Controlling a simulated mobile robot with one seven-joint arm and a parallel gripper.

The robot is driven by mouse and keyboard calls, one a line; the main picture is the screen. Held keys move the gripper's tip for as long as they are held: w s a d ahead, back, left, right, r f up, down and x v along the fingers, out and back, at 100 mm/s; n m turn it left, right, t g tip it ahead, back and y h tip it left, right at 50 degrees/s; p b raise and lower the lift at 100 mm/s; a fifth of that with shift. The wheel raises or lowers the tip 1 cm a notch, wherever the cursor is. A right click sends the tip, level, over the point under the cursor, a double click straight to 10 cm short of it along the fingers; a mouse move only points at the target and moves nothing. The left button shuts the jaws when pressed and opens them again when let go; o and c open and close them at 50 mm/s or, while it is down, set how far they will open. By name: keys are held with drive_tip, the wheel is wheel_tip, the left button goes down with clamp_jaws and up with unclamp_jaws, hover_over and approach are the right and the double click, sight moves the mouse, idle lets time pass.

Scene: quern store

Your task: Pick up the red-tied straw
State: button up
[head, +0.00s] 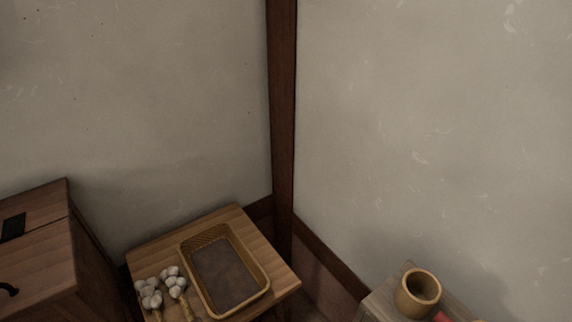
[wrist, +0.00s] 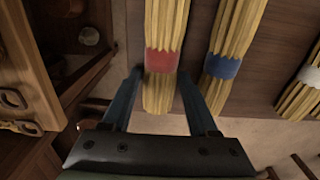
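The red-tied straw (wrist: 165,25) is a yellow bundle with a red band, upright in the upper middle of the wrist view. My gripper (wrist: 159,74) is open, with one blue finger on each side of the bundle's lower end. A gap shows between the straw and each finger, so it is not gripped. A blue-tied straw bundle (wrist: 236,35) lies close to the right, near the right fingertip. A white-tied bundle (wrist: 306,80) is farther right. The head view shows neither my gripper nor the bundles.
The bundles lie against a dark brown surface (wrist: 203,25). In the head view, a wooden table (head: 150,255) holds a woven tray (head: 262,272) and garlic bulbs (head: 150,293). A wooden chest (head: 45,265) stands left. A bamboo cup (head: 405,300) sits on a stand (head: 378,303) at right.

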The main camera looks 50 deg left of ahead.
clamp_jaws()
drive_tip(key=shift+r, duration=0.1)
